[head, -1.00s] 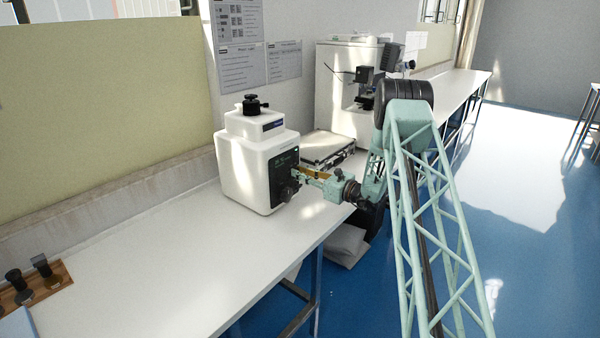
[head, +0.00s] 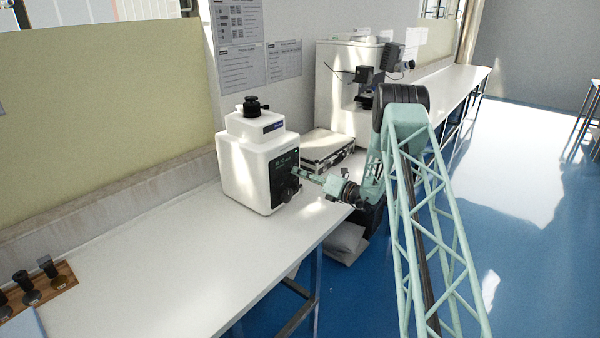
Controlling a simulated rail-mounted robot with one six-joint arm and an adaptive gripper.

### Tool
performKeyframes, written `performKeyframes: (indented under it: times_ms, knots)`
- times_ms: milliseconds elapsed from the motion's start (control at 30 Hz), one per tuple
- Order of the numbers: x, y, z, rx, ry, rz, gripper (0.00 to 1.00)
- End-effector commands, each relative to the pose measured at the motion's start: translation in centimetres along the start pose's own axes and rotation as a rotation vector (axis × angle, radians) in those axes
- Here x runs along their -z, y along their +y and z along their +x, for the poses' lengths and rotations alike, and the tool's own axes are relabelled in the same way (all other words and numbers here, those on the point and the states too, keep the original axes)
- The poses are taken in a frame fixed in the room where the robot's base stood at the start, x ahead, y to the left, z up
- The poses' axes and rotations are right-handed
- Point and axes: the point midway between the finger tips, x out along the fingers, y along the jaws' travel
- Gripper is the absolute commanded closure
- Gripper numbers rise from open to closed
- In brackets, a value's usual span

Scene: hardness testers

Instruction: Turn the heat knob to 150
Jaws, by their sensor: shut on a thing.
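A white machine (head: 245,166) with a dark front panel (head: 284,172) stands on the bench. It has a black knob (head: 252,106) on top and a dark knob (head: 287,191) low on the front panel. My gripper (head: 299,177) is at the front panel, at the dark knob, and shut on it. The fingertips are small and partly hidden against the dark panel. The knob's markings and setting are too small to read.
A case (head: 326,150) lies behind my gripper on the white bench (head: 150,262). A white cabinet-like instrument (head: 338,90) stands farther back. A wooden rack (head: 60,281) with dark pieces is at the near left. The bench's middle is clear.

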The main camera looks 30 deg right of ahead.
Motion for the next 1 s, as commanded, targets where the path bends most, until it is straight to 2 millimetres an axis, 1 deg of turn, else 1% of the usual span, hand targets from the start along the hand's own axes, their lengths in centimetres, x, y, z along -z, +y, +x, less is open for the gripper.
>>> performKeyframes:
  times_ms: [133, 300, 700, 733, 867, 1000]
  knots:
    - [-0.01, 0.03, -0.01, 0.000, 0.000, 0.058, 0.94]
    - [0.03, -0.01, -0.01, 0.000, 0.000, 0.091, 0.94]
    - [0.07, -0.03, -0.02, 0.000, 0.000, 0.099, 0.94]
    - [0.07, -0.03, -0.02, 0.000, 0.000, 0.099, 0.83]
    - [0.05, -0.02, -0.01, 0.000, 0.000, 0.098, 0.71]
    - [0.03, -0.01, -0.01, 0.000, 0.000, 0.098, 0.70]
